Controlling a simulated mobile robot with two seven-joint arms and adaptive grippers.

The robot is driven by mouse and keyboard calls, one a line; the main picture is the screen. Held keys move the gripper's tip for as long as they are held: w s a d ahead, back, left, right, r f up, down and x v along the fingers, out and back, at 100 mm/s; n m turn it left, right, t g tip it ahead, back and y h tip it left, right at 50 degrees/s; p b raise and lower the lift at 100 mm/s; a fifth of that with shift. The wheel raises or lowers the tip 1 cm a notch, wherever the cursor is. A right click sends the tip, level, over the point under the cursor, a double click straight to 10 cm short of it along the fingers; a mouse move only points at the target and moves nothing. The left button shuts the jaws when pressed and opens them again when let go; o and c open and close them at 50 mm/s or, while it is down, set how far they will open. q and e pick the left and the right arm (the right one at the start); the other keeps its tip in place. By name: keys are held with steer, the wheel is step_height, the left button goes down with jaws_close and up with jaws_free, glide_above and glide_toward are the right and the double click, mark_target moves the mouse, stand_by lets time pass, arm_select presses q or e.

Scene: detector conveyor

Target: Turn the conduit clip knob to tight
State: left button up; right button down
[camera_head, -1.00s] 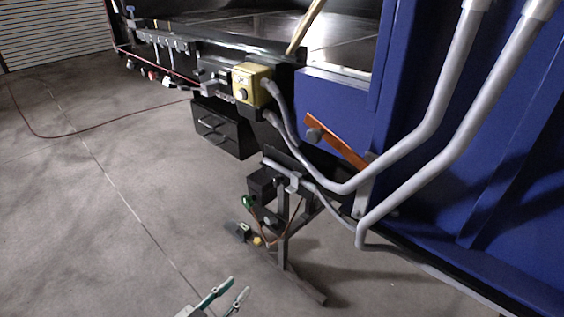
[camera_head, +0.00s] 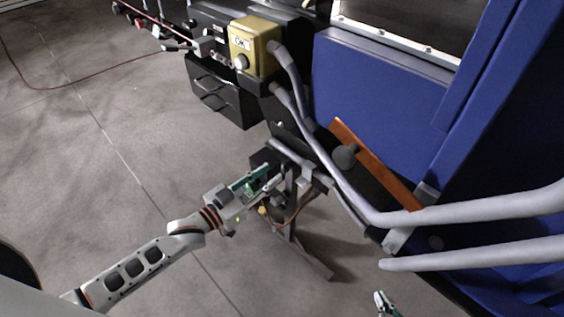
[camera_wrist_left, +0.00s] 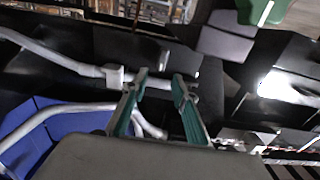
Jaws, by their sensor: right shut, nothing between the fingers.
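A small grey clip block (camera_head: 315,181) sits on the lower grey conduit (camera_head: 286,152) in the head view; a grey block (camera_wrist_left: 115,76) on a conduit also shows in the left wrist view. I cannot make out a knob or its setting on it. My left gripper (camera_head: 274,174) reaches in from the left, just left of this clip; its teal fingers (camera_wrist_left: 158,86) are apart with nothing gripped, the conduit passing beyond their tips. I cannot tell whether they touch it. My right gripper (camera_head: 382,297) is shut and empty at the bottom edge, partly out of frame.
A yellow control box (camera_head: 254,47) stands above, with conduits leaving it. A dark round knob (camera_head: 345,156) sits beside an orange bar (camera_head: 375,165). Blue panels (camera_head: 385,100) and thick grey pipes (camera_head: 470,209) fill the right. Floor (camera_head: 90,150) at left is open.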

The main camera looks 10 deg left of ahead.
mark_target(283, 165)
arm_select(q)
steer(key=shift+x, duration=2.8)
jaws_close()
